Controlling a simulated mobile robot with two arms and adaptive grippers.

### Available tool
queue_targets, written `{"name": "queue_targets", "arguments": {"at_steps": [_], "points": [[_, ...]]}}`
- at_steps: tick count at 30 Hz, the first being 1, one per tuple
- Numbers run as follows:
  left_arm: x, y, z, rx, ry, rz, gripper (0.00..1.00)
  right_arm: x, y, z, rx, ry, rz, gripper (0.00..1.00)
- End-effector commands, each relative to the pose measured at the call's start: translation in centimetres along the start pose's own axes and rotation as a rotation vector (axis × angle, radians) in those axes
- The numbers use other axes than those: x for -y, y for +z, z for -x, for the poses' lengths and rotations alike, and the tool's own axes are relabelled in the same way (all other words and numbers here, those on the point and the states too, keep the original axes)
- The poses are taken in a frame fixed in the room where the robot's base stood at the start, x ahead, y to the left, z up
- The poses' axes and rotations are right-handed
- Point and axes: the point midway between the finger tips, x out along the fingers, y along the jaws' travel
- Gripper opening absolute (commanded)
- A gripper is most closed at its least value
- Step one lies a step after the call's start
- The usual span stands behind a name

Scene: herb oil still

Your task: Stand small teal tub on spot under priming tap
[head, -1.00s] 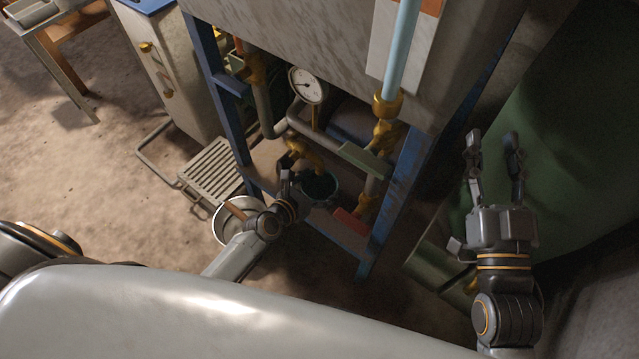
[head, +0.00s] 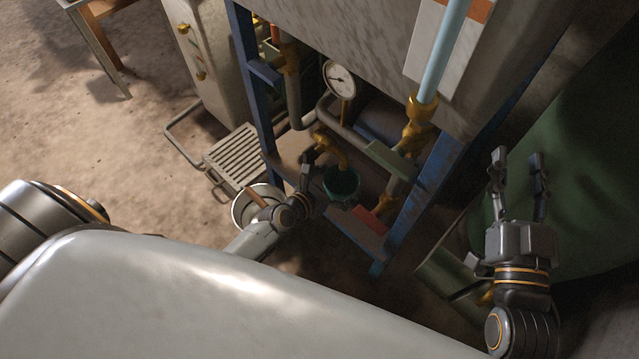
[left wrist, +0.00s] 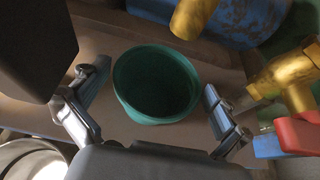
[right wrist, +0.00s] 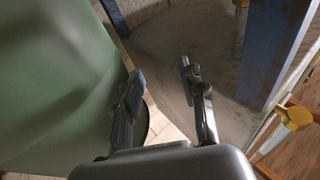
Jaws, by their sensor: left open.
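The small teal tub (head: 342,183) stands upright on the brown shelf inside the blue frame. In the left wrist view the tub (left wrist: 156,88) appears empty, its mouth toward the camera. My left gripper (head: 313,163) is open; in the left wrist view its fingers are on either side of the tub, with visible gaps. The brass priming tap (head: 330,147) is just above and behind the tub in the head view; its outlet (left wrist: 190,18) is near the tub's far rim. The marked spot is not visible. My right gripper (head: 517,160) is open and empty, away to the right.
A pale metal pan (head: 247,212) is beside my left forearm. A red handle (left wrist: 298,134) and brass valve (left wrist: 285,75) lie right of the tub. A gauge (head: 339,78) and pipes are above. A green tank (head: 590,190) is near my right gripper.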

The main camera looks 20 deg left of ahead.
Motion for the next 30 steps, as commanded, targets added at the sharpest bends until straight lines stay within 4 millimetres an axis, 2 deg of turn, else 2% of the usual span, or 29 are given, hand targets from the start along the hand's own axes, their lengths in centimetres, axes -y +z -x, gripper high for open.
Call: {"name": "queue_targets", "arguments": {"at_steps": [5,12,18,22,26,30], "points": [[-0.1,0.2,3.2,-0.002,0.001,-0.001,1.0,-0.5,3.0,0.6,0.189,0.011,0.005,0.4],[0.0,0.1,7.9,-0.002,-0.001,-0.002,1.0,-1.2,7.0,2.5,0.43,0.027,0.009,0.4],[0.0,0.1,10.3,0.0,-0.001,-0.001,1.0,-1.4,8.4,3.4,0.508,0.031,0.009,0.4],[0.4,0.6,10.8,0.007,-0.009,-0.046,1.0,-1.4,8.7,3.6,0.525,0.032,0.009,0.4],[1.9,2.8,10.9,0.036,-0.041,-0.3,1.0,-1.4,8.7,3.7,0.527,0.033,0.009,0.4],[4.3,6.5,11.3,0.085,-0.072,-0.79,1.0,-1.4,8.7,3.6,0.526,0.033,0.009,0.4]]}}
